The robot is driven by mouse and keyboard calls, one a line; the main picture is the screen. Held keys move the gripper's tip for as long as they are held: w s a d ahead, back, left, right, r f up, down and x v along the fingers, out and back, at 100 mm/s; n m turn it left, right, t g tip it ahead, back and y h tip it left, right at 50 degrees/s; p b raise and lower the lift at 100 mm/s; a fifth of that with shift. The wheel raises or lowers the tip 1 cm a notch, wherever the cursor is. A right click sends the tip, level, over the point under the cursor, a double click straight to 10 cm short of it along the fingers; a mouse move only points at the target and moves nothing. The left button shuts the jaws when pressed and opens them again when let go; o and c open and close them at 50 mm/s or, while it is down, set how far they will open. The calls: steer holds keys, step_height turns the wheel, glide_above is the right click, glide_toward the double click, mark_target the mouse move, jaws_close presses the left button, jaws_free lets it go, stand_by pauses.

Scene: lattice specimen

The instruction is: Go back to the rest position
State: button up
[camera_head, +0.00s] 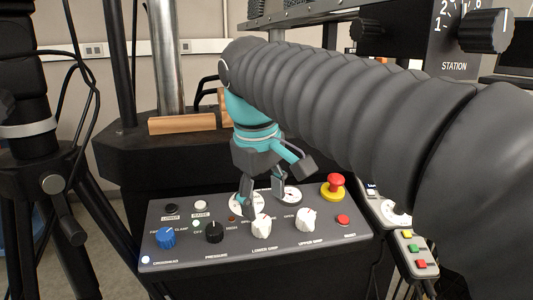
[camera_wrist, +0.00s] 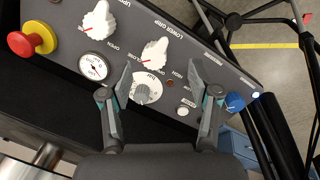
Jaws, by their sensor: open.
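My gripper (camera_head: 262,193) is at the end of my grey-sleeved arm, over the back part of a grey control panel (camera_head: 190,250). Its two fingers are apart and point down toward the panel, with nothing between them that they hold. In the wrist view my gripper (camera_wrist: 161,72) is open, with a round dial (camera_wrist: 146,88) on the panel showing between the fingers. Whether the fingertips touch the panel cannot be told.
The panel carries white LOWER GRIP (camera_head: 261,227) and UPPER GRIP (camera_head: 306,220) knobs, a black PRESSURE knob (camera_head: 214,231), a blue knob (camera_head: 165,238) and a red emergency stop (camera_head: 335,185). A metal column (camera_head: 166,55) stands behind. A black tripod (camera_head: 55,185) stands left.

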steer(key=s+d+f+m+t, duration=0.1)
steer(key=s+d+f+m, duration=0.3)
steer(key=s+d+f, duration=0.2)
steer(key=s+d+f+m+t, duration=0.2)
steer(key=s+d+f+m, duration=0.3)
steer(key=d+f, duration=0.6)
steer(key=shift+s+d+f+y, duration=0.25)
steer(key=shift+s+f+y, duration=0.2)
steer(key=shift+s, duration=0.6)
